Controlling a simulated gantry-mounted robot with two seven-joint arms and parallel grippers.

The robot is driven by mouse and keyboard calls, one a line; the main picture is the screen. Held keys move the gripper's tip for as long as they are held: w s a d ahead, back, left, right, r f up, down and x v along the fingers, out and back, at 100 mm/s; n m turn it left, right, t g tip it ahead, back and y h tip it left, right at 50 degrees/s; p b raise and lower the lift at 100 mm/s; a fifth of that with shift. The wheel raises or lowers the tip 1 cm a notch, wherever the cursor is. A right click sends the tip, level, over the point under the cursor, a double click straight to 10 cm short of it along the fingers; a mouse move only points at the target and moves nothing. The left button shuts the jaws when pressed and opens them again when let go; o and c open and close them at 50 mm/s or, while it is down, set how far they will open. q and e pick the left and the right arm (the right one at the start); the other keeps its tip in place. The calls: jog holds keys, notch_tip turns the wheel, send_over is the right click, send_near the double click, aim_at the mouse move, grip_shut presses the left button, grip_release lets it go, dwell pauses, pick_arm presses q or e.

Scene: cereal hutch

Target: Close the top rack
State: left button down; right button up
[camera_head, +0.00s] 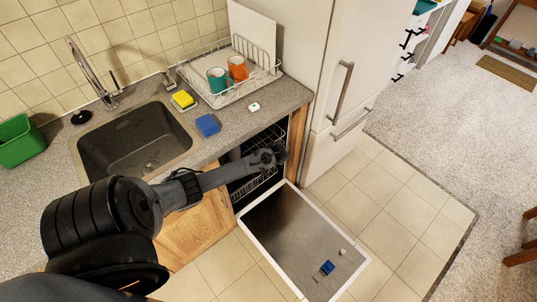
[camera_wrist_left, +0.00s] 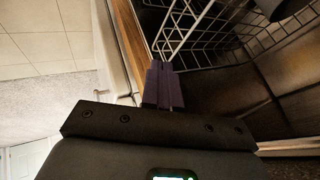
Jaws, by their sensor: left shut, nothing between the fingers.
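The dishwasher under the counter is open, its door (camera_head: 290,235) folded down flat over the floor. The wire top rack (camera_head: 268,138) shows inside the upper opening, partly hidden behind my left gripper. My left gripper (camera_head: 279,153) is at the front of the opening by the top rack, shut and empty. In the left wrist view its dark fingers (camera_wrist_left: 163,86) are closed together, with rack wires (camera_wrist_left: 215,40) just beyond the tips. I cannot tell whether they touch. A lower wire rack (camera_head: 256,188) sits below, partly hidden by my arm. My right gripper is out of view.
A blue block (camera_head: 327,267) and a small white piece (camera_head: 343,251) lie on the open door. A wooden panel (camera_head: 298,140) and the white fridge (camera_head: 335,150) stand right of the opening. A dish rack (camera_head: 240,92) with mugs stands on the counter. Floor right of the door is clear.

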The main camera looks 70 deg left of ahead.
pick_arm(q)
jog(key=w+f+t+y+b, duration=0.1)
jog(key=w+t+y+b, duration=0.15)
jog(key=w+b, duration=0.4)
jog(key=s+d+f+m+g+y+b, duration=0.1)
jog(key=s+d+f+g+y+b, duration=0.15)
jog(key=s+d+g+b, duration=0.35)
jog(key=s+d+f+g+y+b, duration=0.2)
jog(key=s+f+g, duration=0.1)
jog(key=s, duration=0.5)
jog(key=r+b+x, duration=0.1)
jog(key=b+x, duration=0.2)
jog(key=x, duration=1)
jog(key=shift+s+a+r+b, duration=0.25)
jog(key=shift+s+a+b, duration=0.15)
jog(key=shift+g, duration=0.25)
